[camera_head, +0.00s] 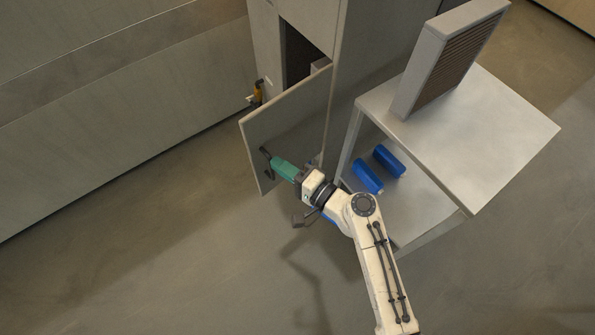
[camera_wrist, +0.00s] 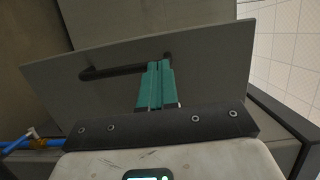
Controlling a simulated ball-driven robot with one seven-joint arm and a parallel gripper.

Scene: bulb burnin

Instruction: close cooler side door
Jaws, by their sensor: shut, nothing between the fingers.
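The cooler side door (camera_head: 290,112) is a grey panel standing open from a tall grey cabinet (camera_head: 385,45), with a dark opening (camera_head: 298,52) behind it. In the wrist view the door (camera_wrist: 215,65) spans most of the picture, and its dark bar handle (camera_wrist: 112,72) runs across it. My gripper (camera_head: 272,160) has green fingers and is in front of the door by the handle. In the wrist view the fingers (camera_wrist: 155,68) are together at the handle's right part. I cannot tell whether they touch the handle or the door.
A light grey table (camera_head: 500,125) with a louvred box (camera_head: 450,55) stands to the right. Two blue cylinders (camera_head: 368,176) lie on its lower shelf. A yellow fitting (camera_head: 258,91) is behind the door's left edge. The floor (camera_head: 130,250) at left is clear.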

